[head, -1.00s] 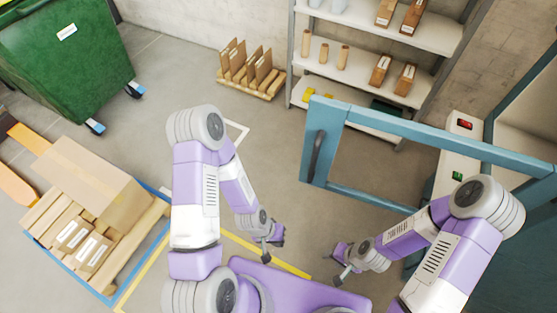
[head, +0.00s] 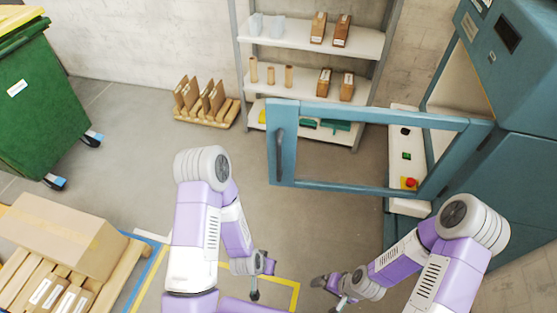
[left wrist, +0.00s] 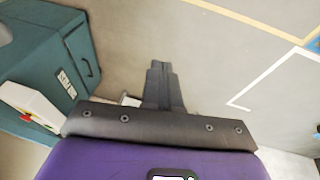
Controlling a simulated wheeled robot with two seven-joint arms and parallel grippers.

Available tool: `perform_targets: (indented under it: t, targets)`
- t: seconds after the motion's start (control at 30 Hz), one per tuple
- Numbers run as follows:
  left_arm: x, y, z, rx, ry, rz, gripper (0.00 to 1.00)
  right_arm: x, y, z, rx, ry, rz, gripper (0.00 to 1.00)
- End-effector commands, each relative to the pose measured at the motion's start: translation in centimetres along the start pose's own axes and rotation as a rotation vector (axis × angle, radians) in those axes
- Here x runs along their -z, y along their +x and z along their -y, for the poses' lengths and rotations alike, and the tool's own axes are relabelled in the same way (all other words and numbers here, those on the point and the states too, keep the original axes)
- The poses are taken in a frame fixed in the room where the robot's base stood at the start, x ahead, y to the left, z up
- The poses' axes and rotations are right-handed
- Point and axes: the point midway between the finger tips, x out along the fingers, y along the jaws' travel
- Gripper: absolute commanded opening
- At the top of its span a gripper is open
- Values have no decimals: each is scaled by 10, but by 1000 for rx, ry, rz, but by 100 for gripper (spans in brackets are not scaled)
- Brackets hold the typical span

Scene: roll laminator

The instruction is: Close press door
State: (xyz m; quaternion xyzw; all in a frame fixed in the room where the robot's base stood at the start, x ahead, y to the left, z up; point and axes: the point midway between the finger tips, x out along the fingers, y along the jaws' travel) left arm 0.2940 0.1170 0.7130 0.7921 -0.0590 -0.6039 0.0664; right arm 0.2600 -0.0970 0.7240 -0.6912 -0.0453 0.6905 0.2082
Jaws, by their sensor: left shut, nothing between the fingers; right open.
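The press door (head: 380,112) is a blue-teal open frame in the head view. It stands swung open from the teal press (head: 500,110) at the right. A dark vertical handle (head: 279,148) sits on the door's left, free edge. My left gripper (head: 257,282) is low in the head view, left of and below the door, apart from it. In the left wrist view its fingers (left wrist: 160,85) are together with nothing between them. My right gripper (head: 332,290) is below the door, open and empty, apart from the handle.
A white control panel (head: 406,160) with a red button stands behind the door frame. Shelves (head: 310,88) with boxes stand behind. A green bin (head: 35,100) and a pallet with boxes (head: 60,235) are at left. The floor between is clear.

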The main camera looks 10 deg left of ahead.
Motion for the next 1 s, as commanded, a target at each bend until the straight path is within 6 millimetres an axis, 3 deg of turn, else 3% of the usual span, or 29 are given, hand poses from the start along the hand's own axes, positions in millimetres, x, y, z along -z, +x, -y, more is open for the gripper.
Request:
perform_targets:
  t: [0.17, 0.27, 0.4, 0.6, 0.73, 1.0]
  targets:
    - [58, -31, 22, 285, 437, -290, 0, -1, -21, 8, 1, -1, 0, 100]
    - [96, -63, 28, 487, 702, -449, 0, -1, -29, 11, 1, -1, 0, 100]
    - [140, -118, 20, 778, 1036, -640, 0, -2, -39, 15, 0, -1, 0, 100]
    - [172, -180, -6, 1089, 1323, -813, 0, -2, -47, 18, 0, -1, 0, 100]
    - [178, -195, -14, 1177, 1389, -857, 0, -2, -47, 18, 0, -1, 0, 100]
    - [195, -190, -13, 1193, 1392, -869, 0, -1, -24, 9, 0, -1, 0, 100]
